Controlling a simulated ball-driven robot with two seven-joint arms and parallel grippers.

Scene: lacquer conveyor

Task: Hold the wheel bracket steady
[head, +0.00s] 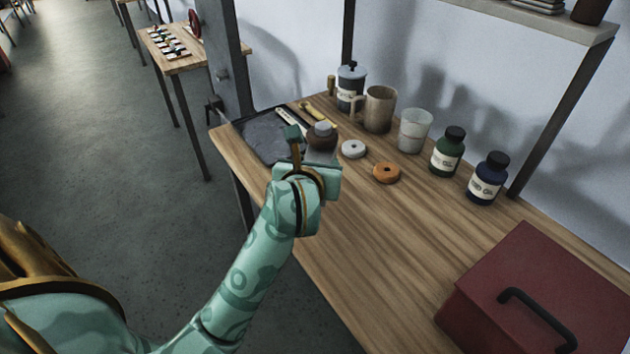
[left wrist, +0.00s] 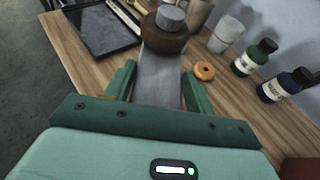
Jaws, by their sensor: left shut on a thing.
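The wheel bracket (head: 321,156) is a grey metal plate with a dark brown wheel (head: 322,138) and a grey hub at its far end. My left gripper (head: 311,157) is shut on the bracket above the table, near the dark tray. In the left wrist view the bracket (left wrist: 158,80) runs forward between the green fingers of the left gripper (left wrist: 156,84), with the brown wheel (left wrist: 165,35) beyond the fingertips. The part of the bracket nearest the palm is hidden. My right gripper is not in view.
On the wooden table (head: 345,255) stand a dark tray (head: 258,136), a white ring (head: 353,149), an orange ring (head: 386,173), a mug (head: 380,108), a cup (head: 414,130), a green bottle (head: 446,152) and a blue bottle (head: 487,180). A red box (head: 530,270) fills the near right. The front middle is clear.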

